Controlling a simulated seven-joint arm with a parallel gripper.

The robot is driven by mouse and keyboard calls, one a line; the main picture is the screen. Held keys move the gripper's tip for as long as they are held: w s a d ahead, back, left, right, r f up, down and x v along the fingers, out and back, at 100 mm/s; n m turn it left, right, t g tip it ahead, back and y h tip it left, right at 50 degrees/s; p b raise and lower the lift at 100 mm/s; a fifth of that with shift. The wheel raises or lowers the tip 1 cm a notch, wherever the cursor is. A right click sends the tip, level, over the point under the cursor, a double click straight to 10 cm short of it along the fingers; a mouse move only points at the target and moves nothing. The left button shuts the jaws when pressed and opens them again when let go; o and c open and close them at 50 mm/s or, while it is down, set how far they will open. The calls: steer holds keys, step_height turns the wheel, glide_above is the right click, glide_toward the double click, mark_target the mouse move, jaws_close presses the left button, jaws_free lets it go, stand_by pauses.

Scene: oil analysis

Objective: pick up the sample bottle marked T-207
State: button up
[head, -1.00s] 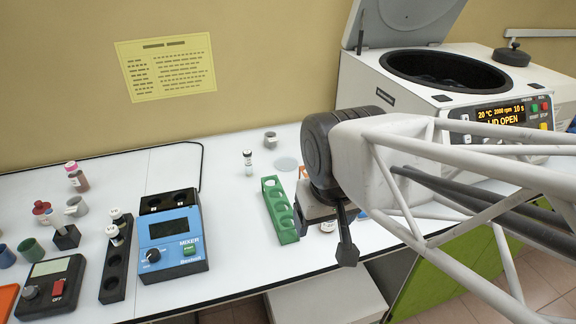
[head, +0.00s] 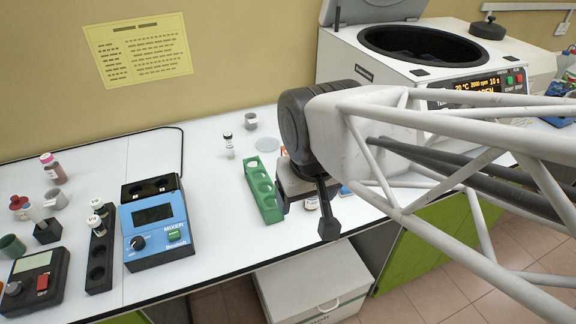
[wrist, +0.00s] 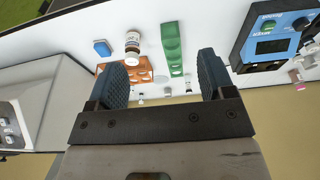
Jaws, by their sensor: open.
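No label can be read as T-207 in these views. A small bottle with a white label (wrist: 132,44) stands on the white bench in the wrist view, left of centre, beyond my left finger and beside an orange rack (wrist: 143,69). A white-labelled bottle (head: 229,147) with a dark cap stands alone behind the green rack (head: 263,196) in the head view. My gripper (wrist: 160,62) is open and empty above the bench; my arm hides part of the bench in the head view.
The blue mixer (head: 155,230) stands left of the green rack, which also shows in the wrist view (wrist: 172,50). A centrifuge with its lid open (head: 350,70) stands at back right. A grey cup (head: 251,121) is near the wall. Bench between mixer and green rack is clear.

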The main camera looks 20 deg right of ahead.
steer(key=shift+c, duration=0.4)
steer(key=w+d+f+t, duration=1.1)
steer(key=w+f, duration=0.1)
steer(key=f, duration=0.2)
steer(key=shift+w, duration=0.2)
stand_by(0.3)
steer(key=shift+f, duration=0.1)
steer(key=shift+x, duration=1.3)
steer(key=shift+w, duration=0.1)
